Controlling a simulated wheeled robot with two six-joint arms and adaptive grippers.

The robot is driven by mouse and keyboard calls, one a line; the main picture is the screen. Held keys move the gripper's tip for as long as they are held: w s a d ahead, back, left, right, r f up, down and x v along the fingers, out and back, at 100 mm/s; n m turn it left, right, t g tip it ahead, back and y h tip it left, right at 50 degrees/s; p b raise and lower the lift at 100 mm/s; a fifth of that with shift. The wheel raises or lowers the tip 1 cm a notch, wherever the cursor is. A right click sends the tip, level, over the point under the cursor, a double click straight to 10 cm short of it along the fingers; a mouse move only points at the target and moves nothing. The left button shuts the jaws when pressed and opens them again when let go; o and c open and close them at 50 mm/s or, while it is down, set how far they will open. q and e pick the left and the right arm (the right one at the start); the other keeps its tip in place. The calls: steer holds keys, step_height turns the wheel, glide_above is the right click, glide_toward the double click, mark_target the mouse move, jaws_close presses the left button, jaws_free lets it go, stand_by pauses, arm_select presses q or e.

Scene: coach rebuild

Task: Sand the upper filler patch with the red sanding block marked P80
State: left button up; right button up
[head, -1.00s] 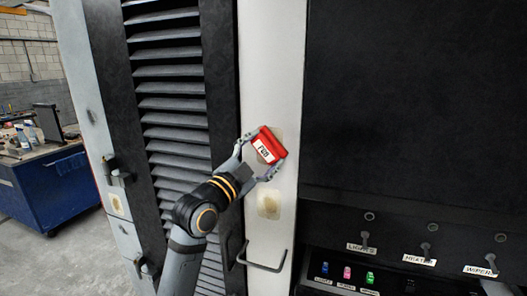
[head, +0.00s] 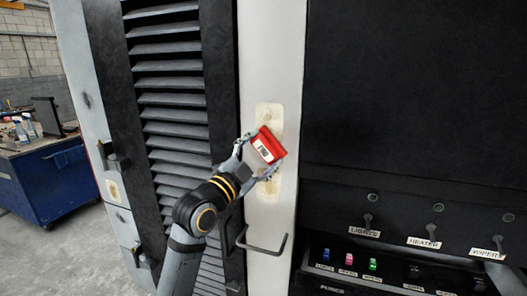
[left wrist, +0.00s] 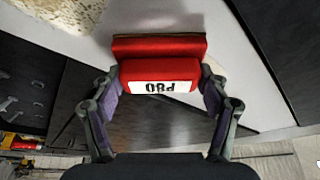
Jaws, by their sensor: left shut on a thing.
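The red sanding block (head: 277,150) with a white P80 label is held in my left gripper (head: 258,160), in front of the pale upright panel (head: 271,50). In the left wrist view the block (left wrist: 160,45) sits between both fingers of the left gripper (left wrist: 160,85), its label upside down. The upper filler patch (head: 269,112), a beige rounded rectangle, shows just above the block; the block hides its lower end. The lower filler patch (head: 270,190) shows below, partly behind the gripper. I cannot tell whether the block touches the panel. My right gripper is out of view.
A handle (head: 264,246) sticks out low on the panel. A black louvred grille (head: 170,90) stands left. A dark switch panel (head: 400,235) with labelled toggles is at lower right. A blue workbench (head: 48,180) stands far left.

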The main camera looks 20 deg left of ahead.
arm_select(q)
steer(key=shift+r, duration=0.1)
steer(key=shift+r+p, duration=2.95)
steer(key=shift+r, duration=0.75)
steer(key=shift+r, duration=0.1)
step_height(320, 180, up, 4)
steer(key=p, duration=0.3)
steer(key=shift+w+a+f, duration=0.1)
steer(key=shift+f, duration=0.1)
steer(key=shift+f+b, duration=4.85)
steer(key=shift+f, duration=0.9)
steer(key=shift+r, duration=0.1)
